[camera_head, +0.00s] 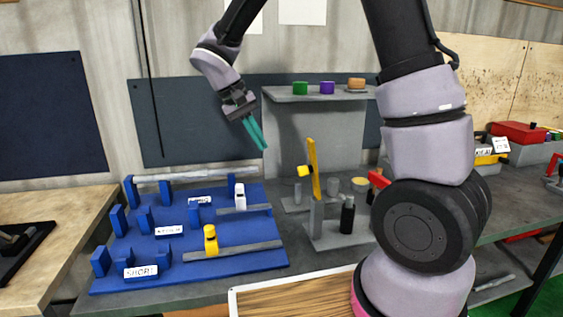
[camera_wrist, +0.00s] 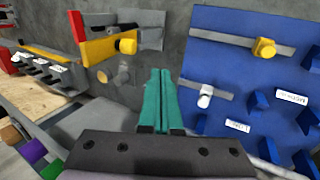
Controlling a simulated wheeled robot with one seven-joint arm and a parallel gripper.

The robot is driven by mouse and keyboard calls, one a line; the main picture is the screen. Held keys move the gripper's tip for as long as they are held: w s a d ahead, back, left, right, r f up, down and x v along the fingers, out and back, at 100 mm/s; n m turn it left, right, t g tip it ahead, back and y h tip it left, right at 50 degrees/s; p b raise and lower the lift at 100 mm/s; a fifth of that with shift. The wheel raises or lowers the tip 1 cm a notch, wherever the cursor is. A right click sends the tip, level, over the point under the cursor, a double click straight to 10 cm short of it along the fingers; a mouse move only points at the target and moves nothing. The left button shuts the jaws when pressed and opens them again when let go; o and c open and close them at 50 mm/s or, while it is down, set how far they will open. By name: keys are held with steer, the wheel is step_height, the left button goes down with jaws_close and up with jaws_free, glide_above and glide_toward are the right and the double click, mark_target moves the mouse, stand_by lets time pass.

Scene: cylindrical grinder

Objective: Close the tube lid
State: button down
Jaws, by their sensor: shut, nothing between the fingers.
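No part is clearly marked as the tube lid. A narrow yellow plate (camera_head: 313,165) stands upright at a grey fixture (camera_head: 316,222), with a round yellow knob (camera_head: 304,171) on its left side. In the wrist view the yellow plate (camera_wrist: 99,50) and its knob (camera_wrist: 126,43) show at upper left. My gripper (camera_head: 259,137) has teal fingers pressed together, with nothing between them. It hangs in the air above and left of the plate, apart from it. In the wrist view its fingertips (camera_wrist: 160,73) point towards the space between the fixture and a blue board.
The blue board (camera_head: 140,275) with blocks and grey bars lies at left. A black bottle (camera_head: 347,215) stands right of the plate. A grey shelf (camera_head: 285,96) behind holds green, purple and orange pieces. A red box (camera_head: 517,132) is at far right. My arm hides part of the bench.

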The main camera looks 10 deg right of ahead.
mark_target(308, 171)
steer(key=d+f, duration=0.8)
steer(key=shift+d, duration=0.15)
stand_by(0.5)
